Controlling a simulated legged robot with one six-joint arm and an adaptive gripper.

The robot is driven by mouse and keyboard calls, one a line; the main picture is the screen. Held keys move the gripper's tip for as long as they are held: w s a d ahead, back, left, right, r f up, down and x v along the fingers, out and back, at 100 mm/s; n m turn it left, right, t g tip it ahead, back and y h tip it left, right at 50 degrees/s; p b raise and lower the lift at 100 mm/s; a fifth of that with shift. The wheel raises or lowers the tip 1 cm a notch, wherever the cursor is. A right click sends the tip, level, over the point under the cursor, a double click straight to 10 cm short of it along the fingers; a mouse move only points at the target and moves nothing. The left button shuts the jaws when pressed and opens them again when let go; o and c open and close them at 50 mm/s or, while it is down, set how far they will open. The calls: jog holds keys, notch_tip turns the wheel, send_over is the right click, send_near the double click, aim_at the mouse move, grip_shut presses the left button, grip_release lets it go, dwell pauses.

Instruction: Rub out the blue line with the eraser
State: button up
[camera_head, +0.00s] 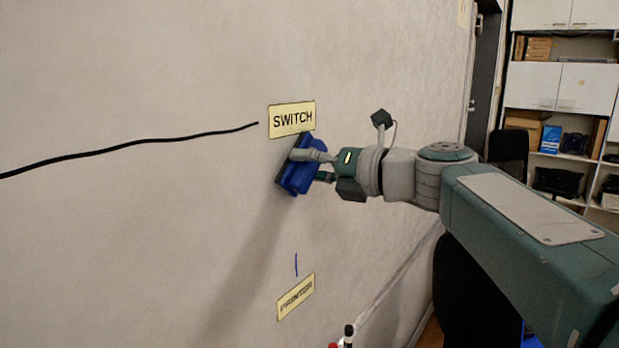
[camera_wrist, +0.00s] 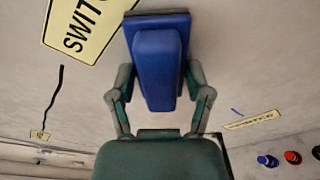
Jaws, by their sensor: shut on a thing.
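The blue line (camera_head: 296,265) is a short, nearly upright stroke on the wall, just above the yellow PRINTER label (camera_head: 296,297). It also shows in the wrist view (camera_wrist: 236,112), at the right. The eraser (camera_head: 299,177) is a blue block with a dark pad. My gripper (camera_head: 323,166) is shut on the eraser, just below the yellow SWITCH label (camera_head: 292,119) and above the blue line. In the wrist view the eraser (camera_wrist: 158,65) sits between both fingers with its dark pad toward the wall. I cannot tell whether the pad touches the wall.
A long black line (camera_head: 130,148) runs left from the SWITCH label. Markers (camera_head: 348,335) with black and red ends are at the bottom of the wall. Shelves (camera_head: 565,110) and a dark chair (camera_head: 508,150) stand at the right. The wall between eraser and blue line is bare.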

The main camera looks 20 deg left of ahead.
aim_at(296, 277)
jog(key=shift+r, duration=1)
jog(key=shift+f, duration=11.35)
jog(key=v, duration=0.6)
jog(key=shift+s+f, duration=0.2)
jog(key=shift+s, duration=0.05)
jog(key=shift+v, duration=1.45)
jog(key=shift+s+f, duration=0.15)
jog(key=shift+f, duration=0.05)
